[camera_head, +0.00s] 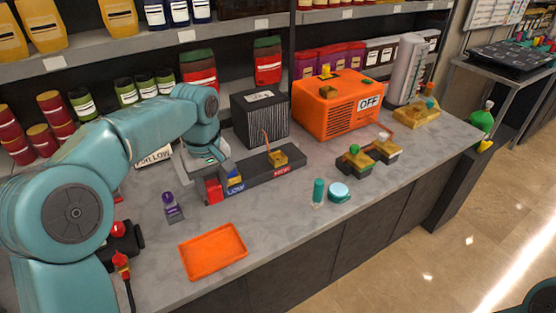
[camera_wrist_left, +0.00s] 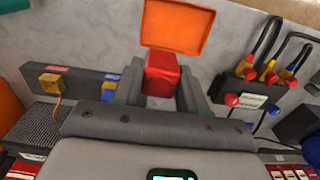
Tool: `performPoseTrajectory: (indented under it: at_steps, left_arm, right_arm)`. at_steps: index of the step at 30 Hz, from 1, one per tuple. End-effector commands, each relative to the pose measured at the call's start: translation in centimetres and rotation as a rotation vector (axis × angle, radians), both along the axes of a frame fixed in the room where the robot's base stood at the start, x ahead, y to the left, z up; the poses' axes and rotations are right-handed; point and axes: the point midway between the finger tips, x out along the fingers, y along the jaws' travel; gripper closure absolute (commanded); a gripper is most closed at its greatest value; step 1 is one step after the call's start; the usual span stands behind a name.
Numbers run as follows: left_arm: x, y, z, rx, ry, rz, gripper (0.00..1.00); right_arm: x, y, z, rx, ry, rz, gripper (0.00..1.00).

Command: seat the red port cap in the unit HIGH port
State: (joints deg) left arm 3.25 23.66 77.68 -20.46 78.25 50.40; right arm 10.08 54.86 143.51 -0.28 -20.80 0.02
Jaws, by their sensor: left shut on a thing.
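My left gripper (camera_head: 211,190) is shut on the red port cap (camera_head: 213,189). In the left wrist view the red cap (camera_wrist_left: 162,76) sits between the two fingers (camera_wrist_left: 162,90). The gripper is at the left end of the dark port bar (camera_head: 256,171), near the LOW label (camera_head: 235,188). The HIGH port (camera_head: 278,157) is a brass fitting with a thin orange line, behind the red HIGH label (camera_head: 282,169). It also shows in the left wrist view (camera_wrist_left: 50,83), left of the cap. The LOW port (camera_head: 234,175) looks blue and yellow. My right gripper is out of view.
An orange tray (camera_head: 213,252) lies near the front edge. A purple-capped bottle (camera_head: 171,206) stands left of the bar. An orange machine marked OFF (camera_head: 338,105) and a black ribbed box (camera_head: 260,118) stand behind. A teal cylinder (camera_head: 319,191) and round tin (camera_head: 339,192) are at right.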

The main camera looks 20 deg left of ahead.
Motion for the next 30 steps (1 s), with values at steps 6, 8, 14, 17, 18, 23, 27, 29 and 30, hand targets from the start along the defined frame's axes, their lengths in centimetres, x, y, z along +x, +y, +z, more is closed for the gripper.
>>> performPoseTrajectory:
  at_steps: [6, 8, 14, 17, 18, 23, 27, 29, 30]
  left_arm:
    - [0.0, -0.1, 0.0, 0.0, 0.0, -0.002, 0.88]
    - [0.2, -0.8, 0.1, 0.0, 0.0, -0.017, 0.88]
    - [-1.5, -5.3, -3.8, 0.0, 0.008, -0.181, 0.88]
    - [-2.7, -8.0, -7.3, -0.002, 0.009, -0.375, 0.88]
    - [-3.1, -8.9, -8.6, -0.001, 0.008, -0.459, 0.88]
    - [-4.2, -10.8, -12.1, -0.002, 0.003, -0.734, 0.88]
    - [-3.4, -11.2, -12.5, 0.0, -0.002, -0.837, 0.88]
    - [-3.3, -11.2, -12.4, 0.001, -0.002, -0.858, 0.88]
    - [-3.2, -11.2, -12.4, 0.0, -0.002, -0.865, 0.88]
  right_arm:
    - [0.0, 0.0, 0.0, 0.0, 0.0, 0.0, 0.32]
    - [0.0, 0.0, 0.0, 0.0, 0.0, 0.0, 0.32]
    - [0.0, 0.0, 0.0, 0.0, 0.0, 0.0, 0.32]
    - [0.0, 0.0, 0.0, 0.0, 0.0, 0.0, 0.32]
    - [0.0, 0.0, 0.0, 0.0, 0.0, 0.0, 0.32]
    - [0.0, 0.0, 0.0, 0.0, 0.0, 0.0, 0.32]
    - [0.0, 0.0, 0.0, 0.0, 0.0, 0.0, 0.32]
    - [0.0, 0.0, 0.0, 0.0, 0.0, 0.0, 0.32]
    - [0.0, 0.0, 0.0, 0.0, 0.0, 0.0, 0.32]
